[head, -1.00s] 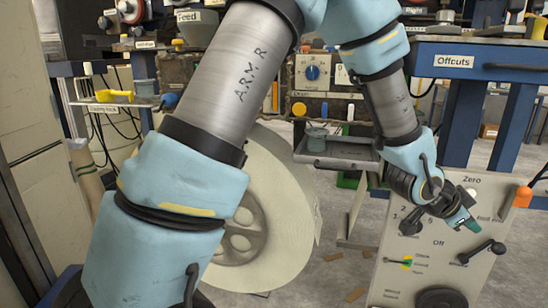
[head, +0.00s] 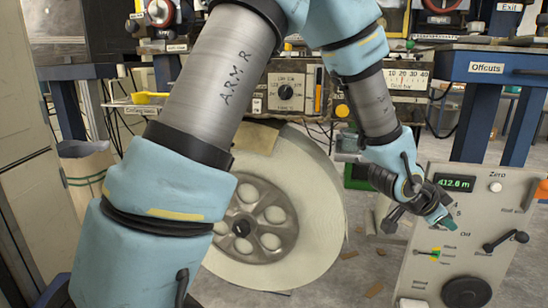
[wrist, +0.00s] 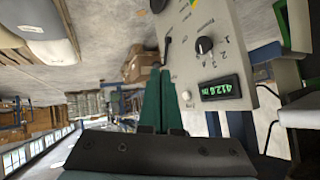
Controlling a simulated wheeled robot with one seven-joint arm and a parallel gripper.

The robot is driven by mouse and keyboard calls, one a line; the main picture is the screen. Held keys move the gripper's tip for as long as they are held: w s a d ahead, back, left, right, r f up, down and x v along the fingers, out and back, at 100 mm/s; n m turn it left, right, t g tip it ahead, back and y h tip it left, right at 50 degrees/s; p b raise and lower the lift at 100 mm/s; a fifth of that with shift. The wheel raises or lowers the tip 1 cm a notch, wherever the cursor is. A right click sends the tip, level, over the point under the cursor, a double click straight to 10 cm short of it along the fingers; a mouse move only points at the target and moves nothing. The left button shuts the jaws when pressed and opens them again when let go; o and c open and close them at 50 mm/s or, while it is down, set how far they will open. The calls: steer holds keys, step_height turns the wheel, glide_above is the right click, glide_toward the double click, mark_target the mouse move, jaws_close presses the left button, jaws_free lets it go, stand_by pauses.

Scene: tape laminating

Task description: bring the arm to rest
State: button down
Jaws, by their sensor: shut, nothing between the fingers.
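My arm reaches down from the top of the head view, its blue and grey links crossing the middle. My gripper (head: 447,222) has dark green fingers and is in front of the left part of the grey control panel (head: 428,270). In the wrist view the two green fingers (wrist: 159,100) lie side by side, shut and empty. The panel's face (wrist: 215,25) is beside them to the right in that view. I cannot tell the exact gap between fingertips and panel.
A large pale roll (head: 320,215) on a grey hub stands behind my arm. The panel has a lit display (head: 455,183) reading 412.6 m, a white Zero button (head: 495,187) and a lever (head: 505,241). A blue Offcuts bench (head: 480,90) stands at the right.

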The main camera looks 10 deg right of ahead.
steer(key=w+a+f+n+t+y, duration=0.1)
steer(key=w+a+n+y, duration=0.45)
steer(key=a, duration=0.85)
steer(key=w+a+f+n+t+y, duration=0.1)
steer(key=w+a+n, duration=0.2)
steer(key=w+a, duration=0.75)
steer(key=s+a+n+g+y, duration=0.1)
steer(key=s+a+n, duration=0.2)
steer(key=a, duration=0.6)
steer(key=s+a+n+g+y, duration=0.1)
steer(key=s+a+n, duration=0.2)
steer(key=a, duration=0.5)
steer(key=s+a+n+g+y, duration=0.15)
steer(key=s+a+n, duration=0.25)
steer(key=a, duration=0.5)
step_height(320, 180, up, 22)
steer(key=p, duration=2.1)
steer(key=shift+w+d+r+t+p, duration=0.25)
steer(key=shift+w+t+p, duration=0.1)
steer(key=shift+t, duration=0.1)
steer(key=shift+m, duration=0.25)
